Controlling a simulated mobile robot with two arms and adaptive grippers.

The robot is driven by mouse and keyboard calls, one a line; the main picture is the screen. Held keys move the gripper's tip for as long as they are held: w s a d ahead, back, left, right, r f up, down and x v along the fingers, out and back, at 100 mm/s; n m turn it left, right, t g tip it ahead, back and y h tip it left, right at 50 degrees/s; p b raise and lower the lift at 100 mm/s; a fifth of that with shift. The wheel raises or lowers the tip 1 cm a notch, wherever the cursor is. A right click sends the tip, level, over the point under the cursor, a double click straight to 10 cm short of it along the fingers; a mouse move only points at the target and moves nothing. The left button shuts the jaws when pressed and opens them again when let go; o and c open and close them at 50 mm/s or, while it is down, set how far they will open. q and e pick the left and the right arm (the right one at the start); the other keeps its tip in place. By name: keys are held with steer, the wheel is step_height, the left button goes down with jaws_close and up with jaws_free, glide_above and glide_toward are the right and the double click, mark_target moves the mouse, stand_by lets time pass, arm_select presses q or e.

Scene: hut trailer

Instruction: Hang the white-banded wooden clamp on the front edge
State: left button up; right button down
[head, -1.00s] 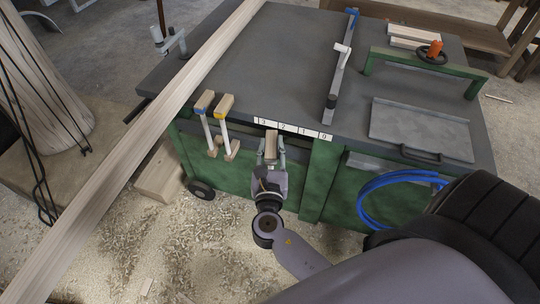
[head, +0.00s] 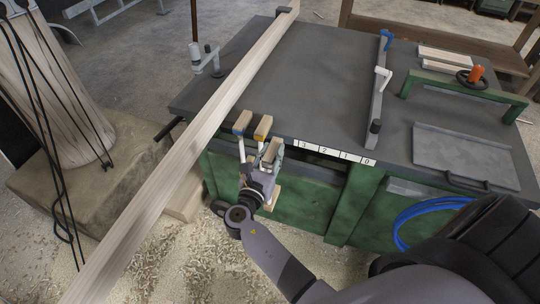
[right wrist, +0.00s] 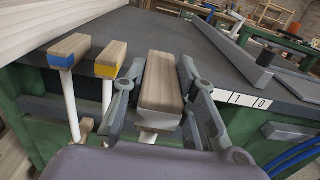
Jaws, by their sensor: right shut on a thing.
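My right gripper (head: 267,158) is shut on the white-banded wooden clamp (head: 271,150), close to the front edge of the grey tabletop (head: 300,110). In the right wrist view the clamp's wooden upper jaw (right wrist: 163,80) lies between the two fingers, with a pale band at its near end and a bit of white bar below. I cannot tell whether it touches the edge. A blue-banded clamp (head: 242,122) and a yellow-banded clamp (head: 263,127) hang on the edge just left of it; my gripper partly hides their lower parts in the head view. My left gripper is out of view.
A long wooden beam (head: 190,142) crosses the table's left side. A number strip (head: 335,152) runs along the front edge to the right. A grey fence bar (head: 379,90) and a green-framed handwheel (head: 470,77) stand farther right. A blue hose (head: 420,215) hangs on the front.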

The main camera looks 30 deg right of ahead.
mark_target(284, 134)
steer(key=shift+w+d+f+b, duration=0.95)
steer(key=shift+w+d+b, duration=0.1)
steer(key=shift+d, duration=0.15)
steer(key=shift+f+b+x, duration=0.3)
steer(key=shift+b+x, duration=0.45)
steer(key=shift+x, duration=0.85)
steer(key=shift+f+b+x, duration=0.25)
steer(key=shift+b+x, duration=0.55)
steer(key=shift+x, duration=0.75)
steer(key=shift+f+b+x, duration=0.3)
steer(key=shift+b+x, duration=0.45)
steer(key=shift+x, duration=0.85)
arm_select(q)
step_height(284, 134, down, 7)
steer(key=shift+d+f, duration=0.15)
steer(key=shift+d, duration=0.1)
arm_select(e)
steer(key=shift+f, duration=0.25)
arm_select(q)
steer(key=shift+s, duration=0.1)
arm_select(e)
steer(key=c, duration=1.2)
jaws_free()
steer(key=shift+a, duration=0.1)
